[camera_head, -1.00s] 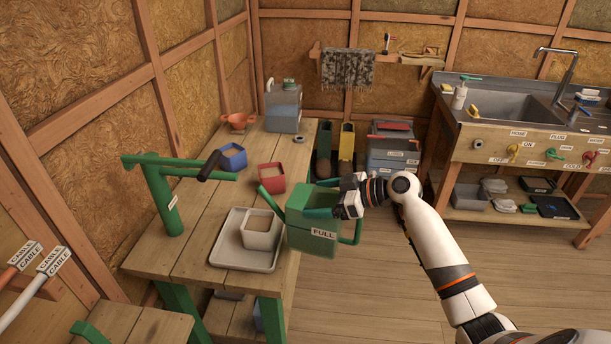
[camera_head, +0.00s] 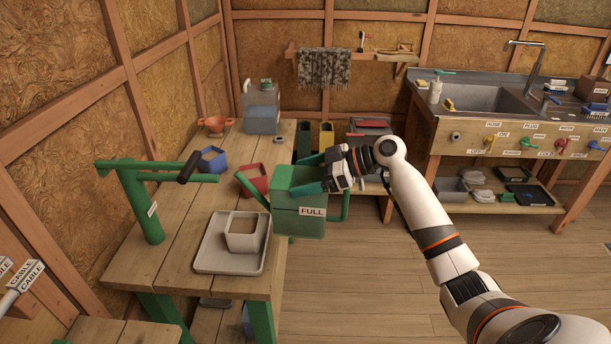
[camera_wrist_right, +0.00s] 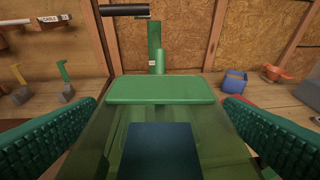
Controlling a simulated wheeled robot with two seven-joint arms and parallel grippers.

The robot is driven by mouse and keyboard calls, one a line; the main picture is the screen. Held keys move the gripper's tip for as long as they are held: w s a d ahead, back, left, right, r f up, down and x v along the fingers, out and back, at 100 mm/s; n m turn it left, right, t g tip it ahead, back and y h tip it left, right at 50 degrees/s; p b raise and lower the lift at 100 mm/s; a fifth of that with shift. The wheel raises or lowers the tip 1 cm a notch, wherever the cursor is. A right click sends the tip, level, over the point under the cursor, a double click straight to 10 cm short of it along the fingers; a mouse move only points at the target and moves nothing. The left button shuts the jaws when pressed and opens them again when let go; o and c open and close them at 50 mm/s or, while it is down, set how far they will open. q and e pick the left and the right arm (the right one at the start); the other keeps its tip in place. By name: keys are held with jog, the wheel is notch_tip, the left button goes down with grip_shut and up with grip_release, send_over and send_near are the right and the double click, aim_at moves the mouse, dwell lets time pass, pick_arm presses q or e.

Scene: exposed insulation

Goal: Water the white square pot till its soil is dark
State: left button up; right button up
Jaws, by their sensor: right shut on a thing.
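The white square pot (camera_head: 243,242) with light tan soil stands on a grey tray (camera_head: 215,258) on the wooden bench. My right gripper (camera_head: 333,172) is shut on the green watering can (camera_head: 298,198), labelled FULL. The can is held at the bench's right edge, behind and to the right of the white pot, and looks near upright. Its spout reaches left toward the bench, short of the pot. In the right wrist view the can's green top (camera_wrist_right: 162,90) lies between my two textured green fingers. My left gripper is not in view.
A blue pot (camera_head: 212,160), a red pot (camera_head: 252,180) and an orange pot (camera_head: 216,124) stand on the bench. A green post with a crossbar (camera_head: 150,195) rises at its left. The sink counter (camera_head: 490,110) is at the right, with clear floor between.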

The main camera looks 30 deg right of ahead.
notch_tip(320, 180, down, 2)
jog(key=shift+f+b, duration=0.1)
jog(key=shift+b, duration=0.7)
notch_tip(320, 180, up, 4)
jog(key=g+h+p, duration=0.1)
jog(key=p, duration=0.5)
jog(key=shift+w+a, duration=0.1)
jog(key=shift+a, duration=0.05)
jog(key=r+g+h+p, duration=0.1)
jog(key=p, duration=0.3)
jog(key=w+a+r+g+h+p, duration=0.1)
jog(key=h+p, duration=0.1)
jog(key=p, duration=0.2)
jog(key=shift+a+r, duration=0.1)
jog(key=shift+r, duration=0.15)
jog(key=shift+w+a+r+g+h+p, duration=0.45)
jog(key=shift+r+g+h+p, duration=0.2)
jog(key=shift+p, duration=2.6)
